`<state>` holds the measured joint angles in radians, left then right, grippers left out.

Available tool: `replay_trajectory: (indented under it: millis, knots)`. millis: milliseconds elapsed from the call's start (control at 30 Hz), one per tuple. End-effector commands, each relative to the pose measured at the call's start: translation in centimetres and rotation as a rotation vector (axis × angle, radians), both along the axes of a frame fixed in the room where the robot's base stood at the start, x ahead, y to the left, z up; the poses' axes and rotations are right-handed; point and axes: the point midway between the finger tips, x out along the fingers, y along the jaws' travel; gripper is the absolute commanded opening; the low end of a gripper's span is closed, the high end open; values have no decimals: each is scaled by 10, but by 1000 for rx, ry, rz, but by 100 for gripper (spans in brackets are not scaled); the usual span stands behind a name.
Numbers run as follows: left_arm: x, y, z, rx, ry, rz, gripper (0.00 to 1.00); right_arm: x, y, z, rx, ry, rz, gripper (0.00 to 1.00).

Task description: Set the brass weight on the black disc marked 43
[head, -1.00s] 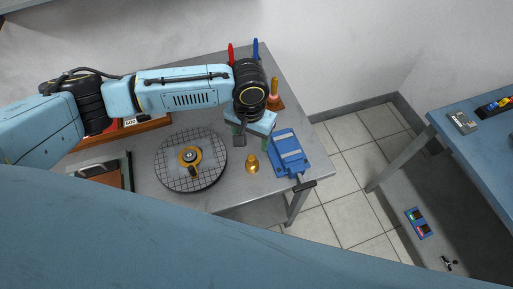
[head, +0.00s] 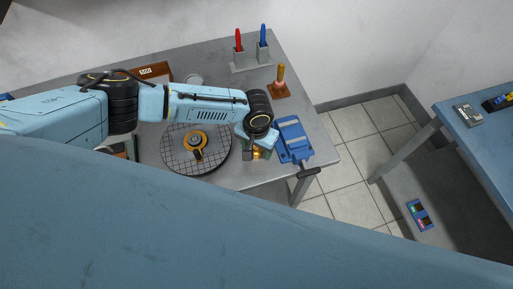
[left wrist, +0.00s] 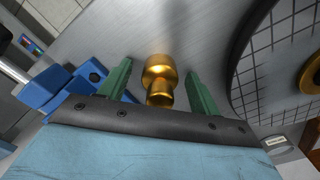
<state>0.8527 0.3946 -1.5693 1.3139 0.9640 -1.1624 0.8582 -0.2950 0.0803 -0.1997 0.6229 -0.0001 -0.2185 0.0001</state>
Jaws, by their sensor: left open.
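The brass weight (left wrist: 159,78) is a golden knobbed piece standing on the grey table. It is between the two green fingers of my left gripper (left wrist: 160,82) in the left wrist view, with visible gaps on both sides. In the head view the weight (head: 258,155) is mostly hidden by the left gripper (head: 256,150), which is open and low over the table. A gridded round plate (head: 172,158) lies left of the gripper. On it sits a yellow ring with a dark centre (head: 194,139); I cannot read a 43 on it. My right gripper is not in view.
A blue vise (head: 293,138) stands close right of the left gripper. Behind are red (head: 238,40) and blue (head: 263,37) handled tools in a stand and a wooden-handled tool (head: 280,80). A brown box (head: 151,72) is at the back left. A side table (head: 480,120) stands right.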

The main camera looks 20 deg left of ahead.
Motion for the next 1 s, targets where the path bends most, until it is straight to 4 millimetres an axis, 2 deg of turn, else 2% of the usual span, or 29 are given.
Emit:
replay_trajectory:
  millis: [200,667,867,1000]
  knots:
    - [0,0,0,0,0,0,62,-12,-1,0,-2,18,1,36]
    - [0,0,0,0,0,0,2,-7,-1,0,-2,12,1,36]
    - [1,0,1,0,-2,0,2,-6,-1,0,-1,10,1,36]
    - [1,0,10,-3,-3,0,2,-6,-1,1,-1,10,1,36]
